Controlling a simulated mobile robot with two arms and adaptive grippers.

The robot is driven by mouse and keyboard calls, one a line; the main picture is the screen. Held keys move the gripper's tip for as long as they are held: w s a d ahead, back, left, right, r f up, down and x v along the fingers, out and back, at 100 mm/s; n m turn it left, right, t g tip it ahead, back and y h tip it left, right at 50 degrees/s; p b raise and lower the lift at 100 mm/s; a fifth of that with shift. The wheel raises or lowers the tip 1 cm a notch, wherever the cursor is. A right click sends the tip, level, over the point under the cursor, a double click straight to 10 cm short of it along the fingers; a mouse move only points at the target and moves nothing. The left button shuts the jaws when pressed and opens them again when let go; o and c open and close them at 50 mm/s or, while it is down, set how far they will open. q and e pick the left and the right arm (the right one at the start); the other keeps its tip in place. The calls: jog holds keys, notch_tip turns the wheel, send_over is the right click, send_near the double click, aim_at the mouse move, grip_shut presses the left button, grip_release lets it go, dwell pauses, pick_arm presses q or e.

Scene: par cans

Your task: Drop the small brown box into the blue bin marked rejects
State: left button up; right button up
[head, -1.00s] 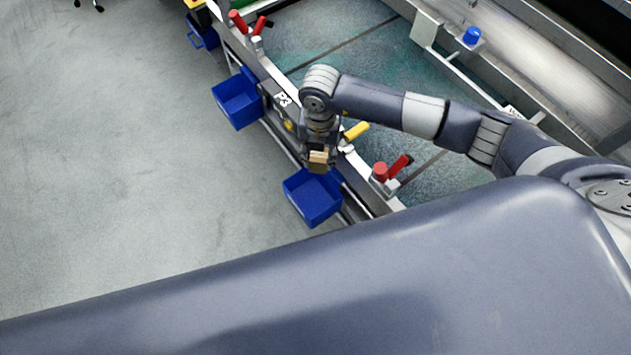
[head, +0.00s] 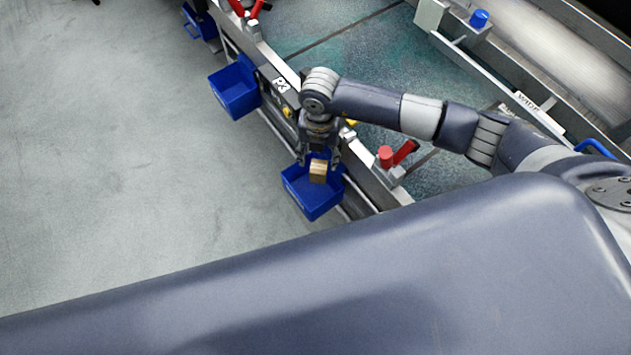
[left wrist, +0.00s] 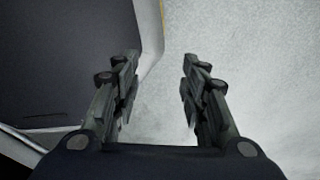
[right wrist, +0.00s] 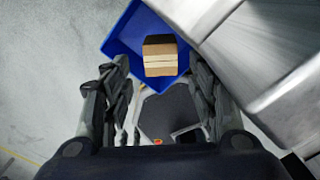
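The small brown box (head: 318,171) is a tan block with a pale band. It shows over the opening of the blue bin (head: 313,199) below my right gripper (head: 319,161). In the right wrist view the box (right wrist: 160,57) lies beyond the spread fingertips, apart from them, with the bin (right wrist: 122,42) around it. I cannot tell whether it is in the air or resting in the bin. My right gripper is open. No rejects marking is readable on the bin. My left gripper (left wrist: 156,75) is open and empty in its wrist view, above pale floor.
A second blue bin (head: 234,92) hangs farther along the same metal rail, beside a P3 label (head: 280,85). Another blue bin (head: 200,24) is at the top. The grey floor at left is clear.

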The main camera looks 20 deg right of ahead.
jog(key=shift+d+r, duration=0.1)
jog(key=shift+r, duration=0.3)
pick_arm(q)
jog(key=shift+s, duration=0.4)
pick_arm(e)
notch_tip(320, 180, up, 11)
jog(key=shift+s+a, duration=0.1)
jog(key=shift+a, duration=0.15)
